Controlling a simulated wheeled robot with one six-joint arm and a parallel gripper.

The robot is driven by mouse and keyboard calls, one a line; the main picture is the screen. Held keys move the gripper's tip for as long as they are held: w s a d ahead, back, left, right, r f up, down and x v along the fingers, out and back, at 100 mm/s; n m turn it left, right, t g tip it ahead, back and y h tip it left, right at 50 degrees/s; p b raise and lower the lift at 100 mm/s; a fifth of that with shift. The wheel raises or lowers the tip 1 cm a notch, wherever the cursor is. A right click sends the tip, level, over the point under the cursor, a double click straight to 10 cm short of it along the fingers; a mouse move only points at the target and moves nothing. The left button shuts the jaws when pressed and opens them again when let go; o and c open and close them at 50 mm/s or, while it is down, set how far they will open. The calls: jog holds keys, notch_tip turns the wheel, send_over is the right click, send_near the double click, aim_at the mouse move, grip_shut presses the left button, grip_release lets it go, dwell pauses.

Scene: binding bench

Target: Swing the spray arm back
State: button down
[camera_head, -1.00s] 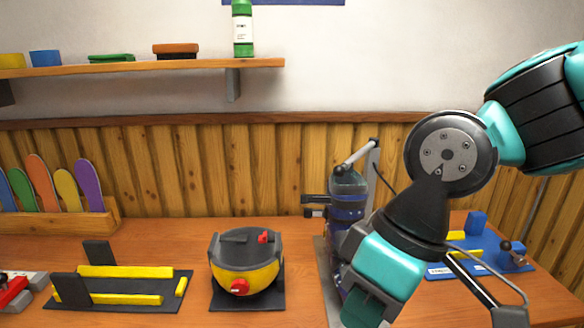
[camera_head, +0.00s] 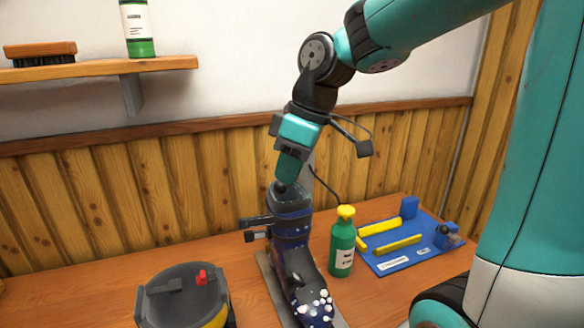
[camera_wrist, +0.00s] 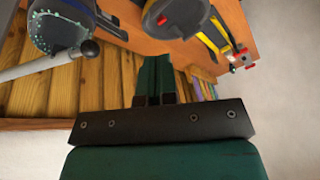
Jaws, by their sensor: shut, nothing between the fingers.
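The spray arm is a grey bar with a dark round knob at its end; in the wrist view the bar (camera_wrist: 40,64) enters from the left and reaches past the boot top. In the head view its grey post (camera_head: 310,165) stands behind the dark blue boot (camera_head: 291,228), and the bar is mostly hidden by my gripper. My gripper (camera_head: 284,183) points down just above the boot top. In the wrist view the green fingers (camera_wrist: 155,82) are together and empty. The knob lies to the left of the fingertips; whether they touch is not clear.
A green bottle (camera_head: 342,245) with a yellow cap stands right of the boot, close to it. A blue board (camera_head: 392,262) with yellow bars lies farther right. A black and yellow pot (camera_head: 175,292) is at left. A shelf (camera_head: 100,69) hangs on the wall.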

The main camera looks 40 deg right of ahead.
jog(key=w+d+r+h, duration=0.1)
jog(key=d+r, duration=0.1)
jog(key=d, duration=0.4)
jog(key=w+d+r, duration=0.1)
jog(key=w+d, duration=0.1)
jog(key=d, duration=0.3)
jog(key=shift+t, duration=0.3)
jog(key=p+x, duration=0.1)
jog(key=x, duration=0.2)
jog(key=w+p+x, duration=0.1)
jog(key=p+x, duration=0.1)
jog(key=x, duration=0.2)
jog(key=w+a+p+x, duration=0.1)
jog(key=p+x, duration=0.1)
jog(key=x, duration=0.2)
jog(key=shift+w+a+r, duration=0.1)
jog(key=shift+w+r, duration=0.05)
jog(key=shift+w, duration=0.1)
